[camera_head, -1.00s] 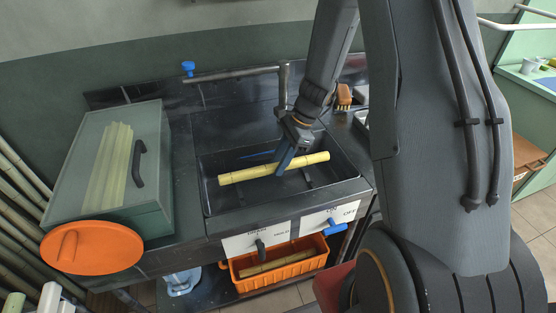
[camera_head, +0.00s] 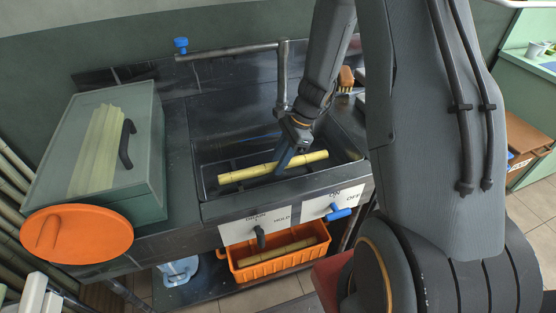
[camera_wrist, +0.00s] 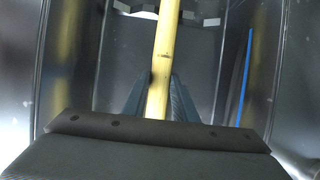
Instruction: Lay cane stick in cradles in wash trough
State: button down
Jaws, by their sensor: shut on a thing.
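A yellow cane stick (camera_head: 250,173) lies across the dark wash trough (camera_head: 206,211) in the head view, roughly level and inside the rim. My gripper (camera_head: 284,168) points down into the trough and is shut on the stick right of its middle. In the wrist view my gripper (camera_wrist: 158,98) has its dark fingers on both sides of the cane stick (camera_wrist: 164,52). Light notched shapes at the top of the wrist view look like a cradle (camera_wrist: 190,18). I cannot tell whether the stick touches the cradles.
A grey-green box (camera_head: 150,190) with a black handle and an orange round lid (camera_head: 90,235) stands left of the trough. A faucet pipe (camera_head: 225,52) rises behind it. Levers (camera_head: 261,238) are on the front panel. An orange crate (camera_head: 262,268) holding cane sits below.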

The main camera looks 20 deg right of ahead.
jog(key=c, duration=0.8)
grip_release()
jog(key=shift+r, duration=0.15)
jog(key=shift+p+v, duration=2.85)
jog(key=shift+v, duration=0.55)
